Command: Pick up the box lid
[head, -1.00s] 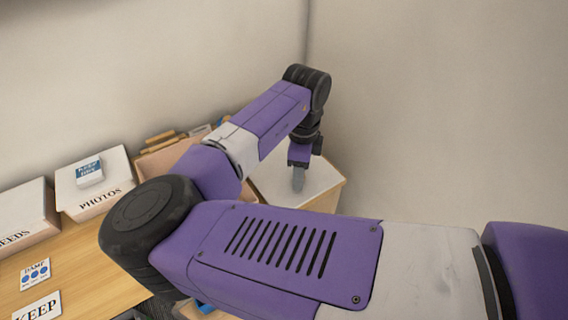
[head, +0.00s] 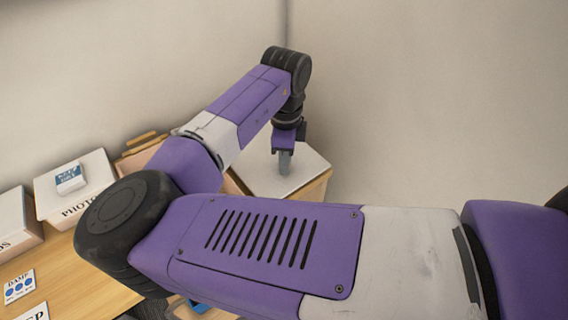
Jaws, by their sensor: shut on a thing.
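The box lid (head: 262,181) is a flat, pale grey-white panel on top of a wooden box (head: 322,188) near the wall corner. My gripper (head: 285,168) points straight down over the lid, with its grey fingers reaching its upper face. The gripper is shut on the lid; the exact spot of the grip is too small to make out. The lid looks level and I see no clear gap between it and the box. My own arm hides the near side of the box.
A white-lidded box marked PHOTOS (head: 98,176) stands at left with a small blue-and-white pack (head: 69,178) on it. Another lidded box (head: 14,226) is at the left edge. Cards lie on the wooden table (head: 75,278). Walls stand close behind.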

